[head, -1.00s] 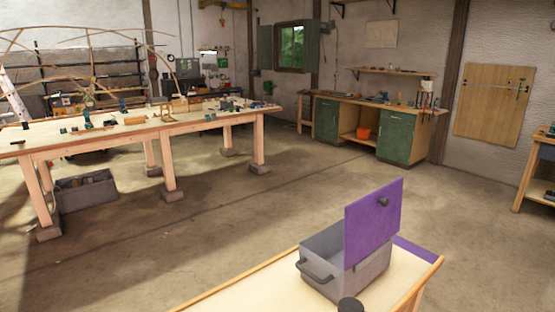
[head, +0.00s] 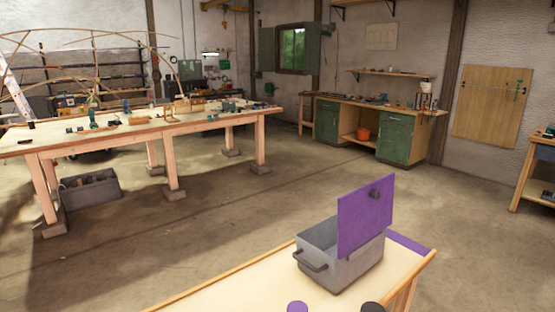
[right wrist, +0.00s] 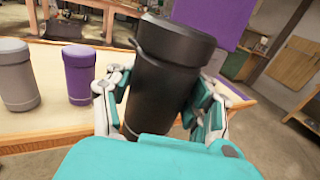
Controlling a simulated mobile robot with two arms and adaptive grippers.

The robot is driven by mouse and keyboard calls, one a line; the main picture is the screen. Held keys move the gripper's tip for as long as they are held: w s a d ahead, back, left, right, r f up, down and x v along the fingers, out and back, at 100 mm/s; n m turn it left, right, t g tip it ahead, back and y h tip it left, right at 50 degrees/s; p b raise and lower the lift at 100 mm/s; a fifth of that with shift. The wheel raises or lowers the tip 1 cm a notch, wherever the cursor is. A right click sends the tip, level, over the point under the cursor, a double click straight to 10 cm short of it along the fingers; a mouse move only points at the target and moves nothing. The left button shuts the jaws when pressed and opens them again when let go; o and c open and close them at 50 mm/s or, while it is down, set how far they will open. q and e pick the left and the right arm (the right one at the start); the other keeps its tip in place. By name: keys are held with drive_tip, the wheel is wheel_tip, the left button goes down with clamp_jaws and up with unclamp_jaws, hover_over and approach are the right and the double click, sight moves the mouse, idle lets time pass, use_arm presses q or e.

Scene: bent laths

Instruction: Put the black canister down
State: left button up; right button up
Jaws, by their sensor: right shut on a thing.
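My right gripper (right wrist: 160,98) is shut on the black canister (right wrist: 168,72), its fingers on both sides of the body. The canister leans slightly in the wrist view; its base is hidden behind my gripper, so I cannot tell whether it touches the table. Its dark lid (head: 373,307) shows at the bottom edge of the head view. A purple canister (right wrist: 79,74) stands upright on the pale tabletop (head: 235,292), left of the gripper, with a grey canister (right wrist: 17,76) further left. The purple lid (head: 297,307) also shows in the head view. My left gripper is in neither view.
A grey bin (head: 338,270) with a raised purple lid (head: 366,216) stands on the table beyond the canisters. A purple strip (head: 410,243) lies at the table's far right corner. A long workbench (head: 130,132) with tools stands further off, across open floor.

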drive_tip(key=d+r, duration=0.3)
drive_tip(key=d, duration=1.1)
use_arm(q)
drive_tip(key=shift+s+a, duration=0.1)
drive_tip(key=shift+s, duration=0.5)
use_arm(e)
drive_tip(key=s+a+r+m+h, duration=0.1)
drive_tip(key=s+a+r+h, duration=0.1)
drive_tip(key=s+a, duration=0.6)
drive_tip(key=s+a+r+m+h, duration=0.1)
drive_tip(key=s+a+r, duration=0.3)
drive_tip(key=s+a, duration=0.5)
drive_tip(key=shift+s+h, duration=0.4)
drive_tip(key=shift+s, duration=1.3)
